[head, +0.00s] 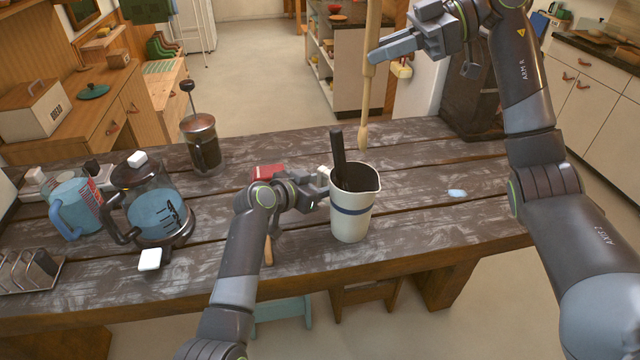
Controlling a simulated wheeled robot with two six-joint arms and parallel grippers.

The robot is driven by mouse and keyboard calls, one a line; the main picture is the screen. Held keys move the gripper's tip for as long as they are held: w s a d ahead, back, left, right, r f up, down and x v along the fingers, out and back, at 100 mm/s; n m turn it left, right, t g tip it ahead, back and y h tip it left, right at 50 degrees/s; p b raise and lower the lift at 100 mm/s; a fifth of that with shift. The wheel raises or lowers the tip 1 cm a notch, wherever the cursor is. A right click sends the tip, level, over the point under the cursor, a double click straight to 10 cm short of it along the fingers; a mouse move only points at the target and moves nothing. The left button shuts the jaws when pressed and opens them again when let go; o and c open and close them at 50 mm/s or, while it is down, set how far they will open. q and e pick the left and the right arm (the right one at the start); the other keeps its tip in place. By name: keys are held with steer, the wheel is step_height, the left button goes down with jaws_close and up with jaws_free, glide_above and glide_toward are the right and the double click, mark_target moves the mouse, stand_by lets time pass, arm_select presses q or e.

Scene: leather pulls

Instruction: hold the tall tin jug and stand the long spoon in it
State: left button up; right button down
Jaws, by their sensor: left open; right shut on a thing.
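The tall tin jug (351,216) is white with a blue band and stands upright on the table. A dark utensil (338,150) stands in it, leaning slightly left. My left gripper (322,192) is open at the jug's left side, by its handle (324,175); whether the fingers touch it I cannot tell. My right gripper (372,56) is shut on the long spoon (367,105), a pale wooden one held almost upright. Its lower end shows just above the jug's rim in the picture, and its top is cut off by the frame edge.
A glass kettle (155,212), a blue-and-white jug (75,207), a toast rack (28,270) and a coffee press (202,145) stand on the left. A red object (267,172) lies behind my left gripper. A small pale-blue thing (457,193) lies right of the jug, with clear table around it.

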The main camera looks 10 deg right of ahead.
arm_select(q)
steer(key=shift+w+d+f, duration=0.1)
steer(key=shift+w+d, duration=0.05)
steer(key=shift+d, duration=0.05)
jaws_close()
stand_by(0.3)
stand_by(0.8)
